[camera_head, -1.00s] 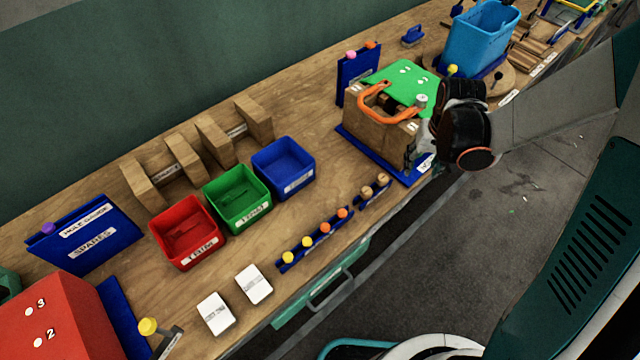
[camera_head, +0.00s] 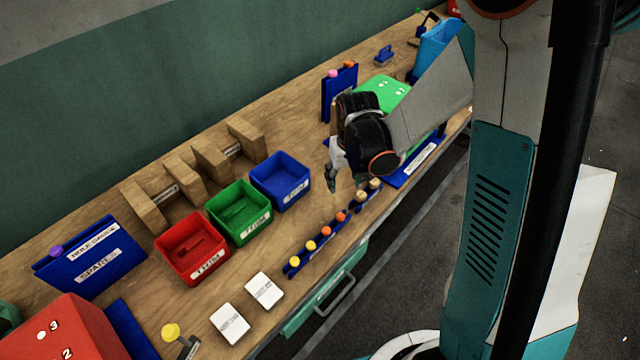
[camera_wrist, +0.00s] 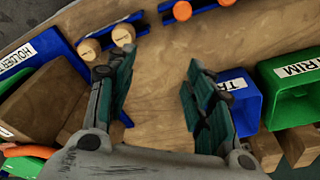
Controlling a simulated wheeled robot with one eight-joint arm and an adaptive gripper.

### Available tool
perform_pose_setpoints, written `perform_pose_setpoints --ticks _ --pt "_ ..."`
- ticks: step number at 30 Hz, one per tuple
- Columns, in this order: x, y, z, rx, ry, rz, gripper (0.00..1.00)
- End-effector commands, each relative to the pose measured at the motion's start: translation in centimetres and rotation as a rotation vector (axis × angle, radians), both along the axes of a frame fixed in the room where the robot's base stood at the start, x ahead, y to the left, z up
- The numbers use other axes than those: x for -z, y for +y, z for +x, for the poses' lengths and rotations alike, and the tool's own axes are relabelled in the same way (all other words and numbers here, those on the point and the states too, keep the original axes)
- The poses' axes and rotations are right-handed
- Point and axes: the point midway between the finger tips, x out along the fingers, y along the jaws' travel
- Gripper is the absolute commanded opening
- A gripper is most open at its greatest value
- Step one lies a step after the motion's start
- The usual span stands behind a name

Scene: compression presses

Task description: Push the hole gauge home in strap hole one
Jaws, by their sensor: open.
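My gripper (camera_head: 334,178) is open and empty above the bench, between the blue bin and the short peg rack. In the wrist view its fingers (camera_wrist: 160,68) stand apart with bare wood between them. A blue stand (camera_head: 92,258) labelled as hole gauge spares is at the left, with a purple knob (camera_head: 56,250) at its top. Another blue stand (camera_head: 339,92) at the back has pink and orange knobs. A green-topped press (camera_head: 384,90) with white marks is partly hidden behind my arm. I cannot make out strap hole one or tell which knob is the gauge.
Red (camera_head: 192,249), green (camera_head: 239,212) and blue (camera_head: 280,182) bins stand mid-bench. A rack of yellow and orange knobs (camera_head: 318,244) and wooden pegs (camera_wrist: 122,35) line the front edge. A red numbered block (camera_head: 55,330) is at lower left. Wooden blocks (camera_head: 212,160) stand behind the bins.

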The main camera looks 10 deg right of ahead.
Motion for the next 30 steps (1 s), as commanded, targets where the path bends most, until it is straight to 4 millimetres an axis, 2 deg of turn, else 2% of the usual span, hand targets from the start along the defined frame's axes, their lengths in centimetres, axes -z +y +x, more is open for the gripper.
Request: perform_pose_setpoints --ticks 23,26,30 --pt "0.0 0.0 0.0 0.0 0.0 0.0 0.48" --pt "-0.4 0.0 -0.1 0.0 -0.007 0.0 0.48" --pt "-2.3 0.0 -0.8 0.0 -0.037 0.0 0.48"
